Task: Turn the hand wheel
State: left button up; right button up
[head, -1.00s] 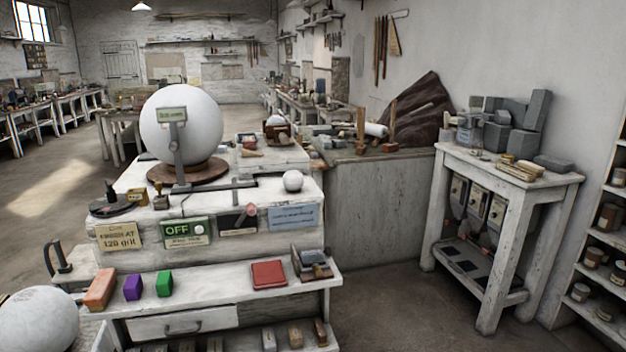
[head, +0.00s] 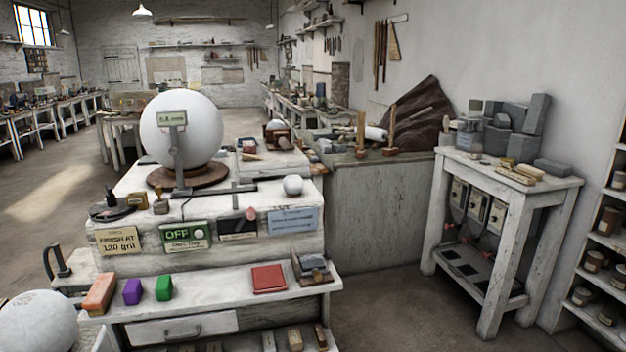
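A dark flat disc with an upright knob (head: 111,209), which looks like the hand wheel, lies at the left end of the white bench top. A large white plaster sphere (head: 195,132) rests on a round brown base (head: 187,176) behind it. A grey stand with a small green display (head: 172,118) is in front of the sphere; its reading is too small to read surely. A green panel marked OFF (head: 186,236) is on the bench front. Neither of my grippers is in the head view.
A small white ball (head: 292,185) sits on the bench's right side. The lower shelf (head: 215,290) holds orange, purple and green blocks and a red slab (head: 268,278). Another plaster sphere (head: 38,322) is at lower left. Floor (head: 385,310) is clear between bench and side table (head: 505,168).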

aim_at(113, 207)
jog(key=i+l+u, duration=0.3)
jog(key=i, duration=0.3)
jog(key=i+l+u, duration=0.35)
jog(key=i+l, duration=0.15)
jog(key=l, duration=0.1)
